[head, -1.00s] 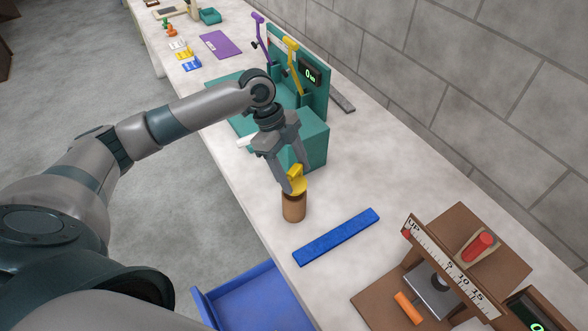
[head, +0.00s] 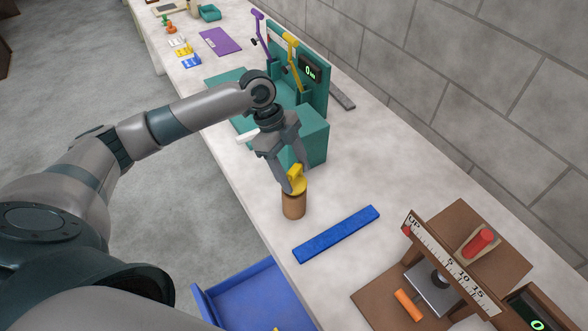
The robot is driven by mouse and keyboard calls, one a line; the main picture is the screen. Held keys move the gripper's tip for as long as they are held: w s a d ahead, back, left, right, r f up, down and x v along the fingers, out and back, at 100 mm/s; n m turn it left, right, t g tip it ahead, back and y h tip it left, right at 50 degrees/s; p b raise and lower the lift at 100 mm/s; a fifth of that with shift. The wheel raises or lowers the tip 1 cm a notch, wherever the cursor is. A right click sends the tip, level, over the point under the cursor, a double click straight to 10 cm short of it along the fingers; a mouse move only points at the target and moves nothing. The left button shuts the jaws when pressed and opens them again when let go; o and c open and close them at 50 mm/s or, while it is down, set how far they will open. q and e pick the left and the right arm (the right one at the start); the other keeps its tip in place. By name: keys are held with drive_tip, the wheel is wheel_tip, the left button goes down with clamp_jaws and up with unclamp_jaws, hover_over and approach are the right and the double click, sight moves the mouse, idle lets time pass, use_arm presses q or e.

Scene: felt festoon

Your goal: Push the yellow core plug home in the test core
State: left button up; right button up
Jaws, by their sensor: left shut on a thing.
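The brown test core (head: 294,206) stands upright on the pale bench, left of a blue bar. The yellow core plug (head: 296,177) is at the core's top, its wide lower part against or just over the rim. How deep it sits in the core I cannot tell. My left gripper (head: 295,181) points down from above and is shut on the plug's upper part, one finger on each side. My right gripper is not in view.
A teal press-like stand (head: 312,95) with purple and yellow levers is behind the gripper. A blue bar (head: 337,234) lies to the right. A brown fixture with a scale (head: 445,258) stands front right. A blue bin (head: 255,300) is at the bench's front edge.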

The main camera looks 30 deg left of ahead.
use_arm(q)
drive_tip(key=shift+f+b, duration=0.35)
drive_tip(key=shift+f, duration=0.75)
drive_tip(key=o, duration=1.1)
drive_tip(key=shift+o, duration=0.2)
drive_tip(key=shift+a+r, duration=0.1)
drive_tip(key=shift+r, duration=0.05)
drive_tip(key=shift+a+r+b, duration=0.25)
drive_tip(key=shift+r+b, duration=0.15)
drive_tip(key=shift+r, duration=0.15)
drive_tip(key=b+v, duration=0.4)
drive_tip(key=v, duration=1.2)
drive_tip(key=shift+b, duration=0.4)
drive_tip(key=shift+s+d, duration=0.1)
